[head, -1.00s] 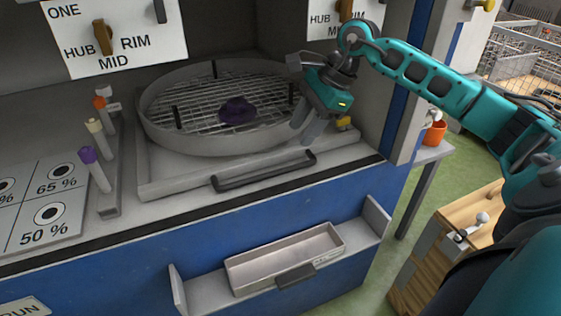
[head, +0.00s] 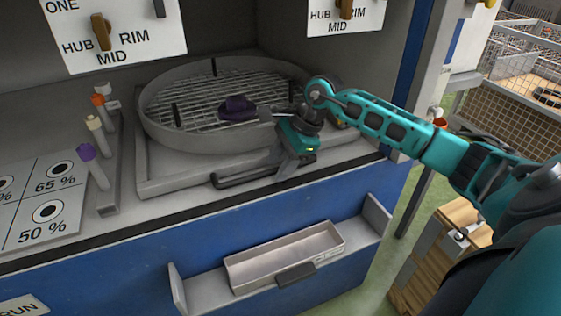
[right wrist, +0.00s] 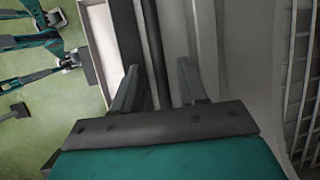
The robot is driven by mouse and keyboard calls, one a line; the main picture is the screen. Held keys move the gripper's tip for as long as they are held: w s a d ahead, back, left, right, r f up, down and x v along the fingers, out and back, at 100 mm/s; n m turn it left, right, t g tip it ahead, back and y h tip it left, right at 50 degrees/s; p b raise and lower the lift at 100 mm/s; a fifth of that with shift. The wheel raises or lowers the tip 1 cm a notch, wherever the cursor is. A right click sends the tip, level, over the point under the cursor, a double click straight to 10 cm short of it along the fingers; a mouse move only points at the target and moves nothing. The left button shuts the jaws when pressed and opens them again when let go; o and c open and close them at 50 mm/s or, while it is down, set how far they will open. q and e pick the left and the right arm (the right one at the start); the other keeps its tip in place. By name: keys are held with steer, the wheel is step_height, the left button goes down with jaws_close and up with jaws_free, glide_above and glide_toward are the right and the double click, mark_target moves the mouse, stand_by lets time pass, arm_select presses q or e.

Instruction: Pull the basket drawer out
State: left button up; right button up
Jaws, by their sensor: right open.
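The basket drawer (head: 155,185) is a grey tray in the blue cabinet, carrying a round wire basket (head: 150,125) with a dark purple lump (head: 238,107) in it. Its dark bar handle (head: 235,181) runs along the front edge. My right gripper (head: 284,174) is open at the right end of the handle, fingers pointing down, and hides that end. In the right wrist view a dark bar (right wrist: 150,45) shows between the two spread fingers; I cannot tell whether they touch it. My left gripper is out of view.
A pale bin (head: 285,255) sits on a shelf below, between two side plates. Coloured levers (head: 95,160) stand left of the drawer. A cabinet post (head: 405,80) rises at right, with a wooden block (head: 440,260) on the floor beyond. Space before the drawer is mostly clear.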

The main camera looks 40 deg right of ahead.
jaws_close()
stand_by(0.4)
steer(key=shift+s, duration=0.1)
